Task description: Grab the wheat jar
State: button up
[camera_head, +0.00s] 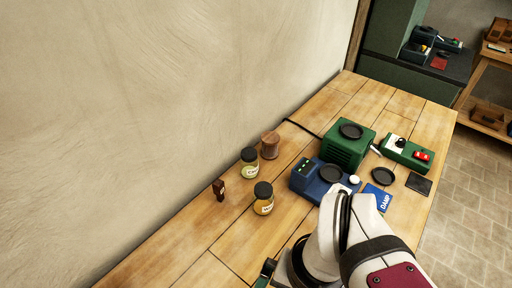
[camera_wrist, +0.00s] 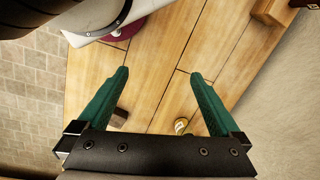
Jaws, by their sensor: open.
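Two glass jars with black lids stand upright on the wooden bench in the head view. The back jar (camera_head: 249,164) holds pale yellow-green contents, the front jar (camera_head: 263,199) more golden contents. Both have white labels, too small for me to read surely, so I cannot tell which is wheat. My gripper (camera_wrist: 159,74) is open and empty, with its green fingers wide apart over bench planks. In the head view it is mostly hidden behind my arm at the bottom edge, nearer than the jars. A small yellow item (camera_wrist: 181,126) shows between the fingers, partly cut off by the gripper body.
A brown wooden canister (camera_head: 270,145) stands behind the jars, and a small dark-red bottle-like item (camera_head: 219,190) is left of them. A blue device (camera_head: 318,183), a green device (camera_head: 348,148) and a blue card (camera_head: 378,197) lie to the right. The wall (camera_head: 170,110) borders the bench.

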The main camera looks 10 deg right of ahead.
jog(key=w+r+m, duration=0.2)
jog(key=w+r, duration=0.1)
jog(key=w, duration=0.7)
jog(key=m+h, duration=0.2)
jog(key=m, duration=0.3)
send_over(263, 195)
jog(key=w, duration=0.1)
notch_tip(263, 195, down, 5)
jog(key=f, duration=1.1)
jog(key=w+f, duration=0.1)
jog(key=f, duration=0.4)
jog(key=shift+d+f, duration=0.15)
jog(key=shift+f, duration=0.15)
jog(key=shift+w, duration=0.1)
grip_shut()
jog(key=shift+r, duration=0.15)
